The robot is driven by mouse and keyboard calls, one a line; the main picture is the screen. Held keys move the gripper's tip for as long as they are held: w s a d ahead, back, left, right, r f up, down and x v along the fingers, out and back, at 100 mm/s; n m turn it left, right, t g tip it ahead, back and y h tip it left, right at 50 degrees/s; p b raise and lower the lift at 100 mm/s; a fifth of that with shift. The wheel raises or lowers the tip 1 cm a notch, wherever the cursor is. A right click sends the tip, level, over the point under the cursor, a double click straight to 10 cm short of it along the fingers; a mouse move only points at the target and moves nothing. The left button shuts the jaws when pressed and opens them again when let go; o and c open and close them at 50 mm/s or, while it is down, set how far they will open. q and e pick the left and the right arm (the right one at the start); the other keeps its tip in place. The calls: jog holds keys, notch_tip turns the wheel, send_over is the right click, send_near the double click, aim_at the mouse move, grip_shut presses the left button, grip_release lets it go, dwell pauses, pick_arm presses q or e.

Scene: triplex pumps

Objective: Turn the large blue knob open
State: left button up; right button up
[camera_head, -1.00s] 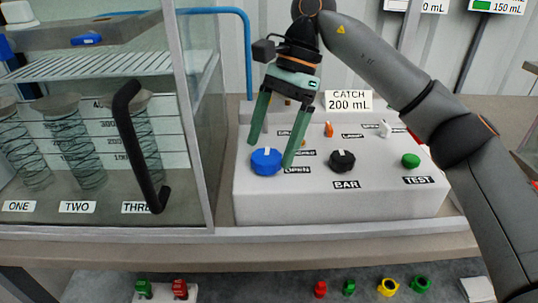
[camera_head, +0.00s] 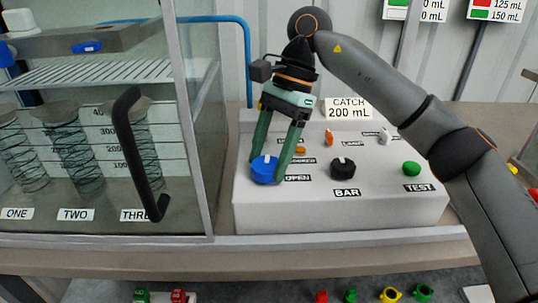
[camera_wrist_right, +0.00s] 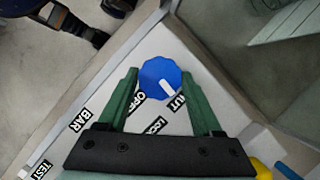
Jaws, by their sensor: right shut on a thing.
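The large blue knob (camera_head: 264,170) sits at the left front of the pale control box (camera_head: 330,208), just left of the OPEN label (camera_head: 297,178). It has a white mark on its top. My right gripper (camera_head: 269,169) reaches down from above with its green fingers on either side of the knob, shut on it. In the right wrist view the knob (camera_wrist_right: 158,75) lies between the green fingertips (camera_wrist_right: 160,75), its white mark towards the lower right. Part of the SHUT label is hidden by a finger there. My left gripper is not in view.
A black BAR knob (camera_head: 342,169), a green TEST button (camera_head: 411,169) and small orange and white switches sit right of the blue knob. A glass cabinet with a black door handle (camera_head: 140,155) stands close on the left. A CATCH 200 mL sign (camera_head: 348,108) stands behind.

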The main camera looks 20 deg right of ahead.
jog(key=c, duration=0.4)
dwell(0.6)
dwell(0.6)
jog(key=o, duration=1.4)
jog(key=shift+c, duration=0.2)
jog(key=p+v, duration=0.5)
jog(key=v, duration=0.7)
jog(key=shift+d+r, duration=0.15)
jog(key=shift+r, duration=0.15)
